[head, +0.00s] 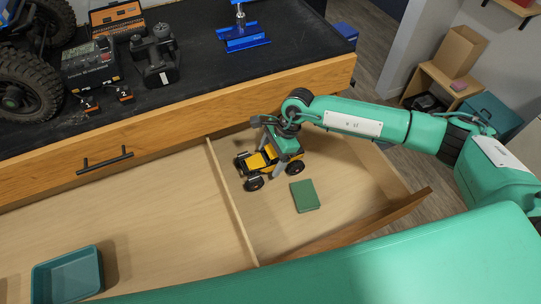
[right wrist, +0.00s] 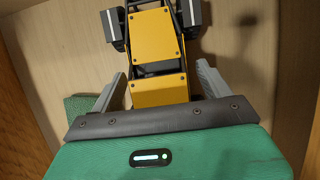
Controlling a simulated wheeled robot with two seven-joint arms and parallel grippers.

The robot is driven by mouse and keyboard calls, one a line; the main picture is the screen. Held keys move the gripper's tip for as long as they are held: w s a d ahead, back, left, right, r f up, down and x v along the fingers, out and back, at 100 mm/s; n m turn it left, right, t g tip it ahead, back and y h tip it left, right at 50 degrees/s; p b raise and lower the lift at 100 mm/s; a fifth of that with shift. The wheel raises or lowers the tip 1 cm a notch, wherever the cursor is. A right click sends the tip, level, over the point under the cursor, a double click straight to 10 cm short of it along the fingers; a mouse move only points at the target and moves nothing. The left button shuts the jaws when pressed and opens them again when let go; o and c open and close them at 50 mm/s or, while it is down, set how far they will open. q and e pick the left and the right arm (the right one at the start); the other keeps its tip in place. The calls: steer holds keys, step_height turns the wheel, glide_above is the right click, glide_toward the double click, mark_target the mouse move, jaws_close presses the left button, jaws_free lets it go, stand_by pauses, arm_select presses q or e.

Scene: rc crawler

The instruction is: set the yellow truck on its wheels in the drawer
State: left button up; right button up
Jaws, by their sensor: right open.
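The yellow truck (head: 258,161), with black wheels, is in the right compartment of the open drawer (head: 150,215). It looks upright, with its wheels at the drawer floor. In the right wrist view I see the truck's yellow top panels (right wrist: 153,42) from above. My right gripper (head: 268,147) is over the truck and hides part of it. In the right wrist view, its fingers (right wrist: 158,88) are open, one on each side of the truck's near yellow part, with gaps visible. My left gripper is not in view.
A teal tray (head: 68,275) is in the left compartment. The dark worktop (head: 200,75) behind holds a big-wheeled vehicle (head: 28,85), a charger and a blue stand (head: 242,38).

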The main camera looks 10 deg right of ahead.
steer(key=b+v, duration=0.1)
steer(key=v, duration=0.5)
steer(key=shift+w+d+r+b, duration=0.1)
steer(key=shift+d+r+b, duration=0.15)
steer(key=shift+b, duration=0.1)
steer(key=b+v, duration=0.1)
steer(key=v, duration=0.4)
steer(key=shift+r, duration=0.4)
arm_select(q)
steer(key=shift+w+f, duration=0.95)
arm_select(e)
steer(key=shift+d+r, duration=0.25)
steer(key=shift+r, duration=0.25)
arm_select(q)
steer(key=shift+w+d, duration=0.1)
